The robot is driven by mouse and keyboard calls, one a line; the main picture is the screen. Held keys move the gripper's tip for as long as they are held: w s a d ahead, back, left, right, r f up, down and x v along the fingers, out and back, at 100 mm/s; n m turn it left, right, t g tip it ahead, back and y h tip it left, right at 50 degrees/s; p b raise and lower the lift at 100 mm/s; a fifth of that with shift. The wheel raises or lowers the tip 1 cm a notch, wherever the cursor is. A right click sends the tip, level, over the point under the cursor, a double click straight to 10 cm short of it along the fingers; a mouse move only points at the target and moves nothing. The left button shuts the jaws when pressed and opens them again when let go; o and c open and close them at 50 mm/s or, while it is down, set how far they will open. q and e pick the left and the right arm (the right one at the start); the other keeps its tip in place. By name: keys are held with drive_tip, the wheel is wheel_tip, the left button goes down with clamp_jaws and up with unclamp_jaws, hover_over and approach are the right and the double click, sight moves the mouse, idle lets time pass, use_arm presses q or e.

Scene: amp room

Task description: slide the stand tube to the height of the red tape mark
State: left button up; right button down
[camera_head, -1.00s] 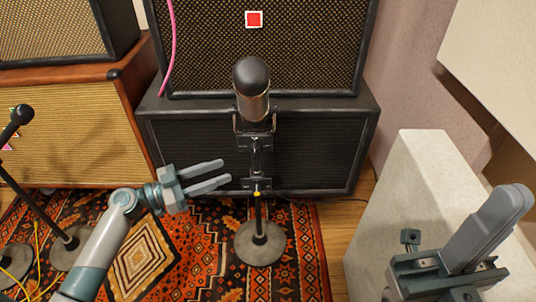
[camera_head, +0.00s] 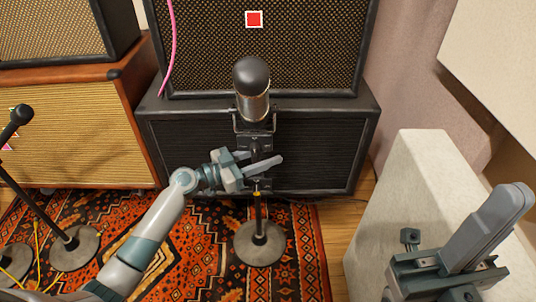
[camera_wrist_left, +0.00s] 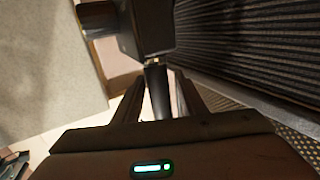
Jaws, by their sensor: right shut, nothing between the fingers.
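A mic stand has a dark tube (camera_head: 257,210) rising from a round grey base (camera_head: 259,243) on the rug, with a yellow band partway up. A large black and silver microphone (camera_head: 252,90) sits upright on top. My left gripper (camera_head: 262,158) is open at the upper stand, its fingers to either side of the tube. In the left wrist view the dark tube (camera_wrist_left: 157,92) stands between the fingers, with gaps visible beside it. My right gripper (camera_head: 514,200) is shut and empty, low at the right.
A black speaker cabinet (camera_head: 320,150) stands close behind the stand. A tan amp (camera_head: 80,130) is to the left. Another mic stand (camera_head: 35,195) and yellow cable stand at the far left. A pale block (camera_head: 420,190) is at the right, near my right gripper.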

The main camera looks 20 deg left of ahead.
sight(267, 141)
use_arm(q)
drive_tip(key=shift+w+d, duration=0.2)
drive_tip(key=shift+d, duration=0.05)
clamp_jaws()
drive_tip(key=shift+r, duration=2.7)
unclamp_jaws()
drive_tip(key=shift+f, duration=0.1)
drive_tip(key=shift+a, duration=0.1)
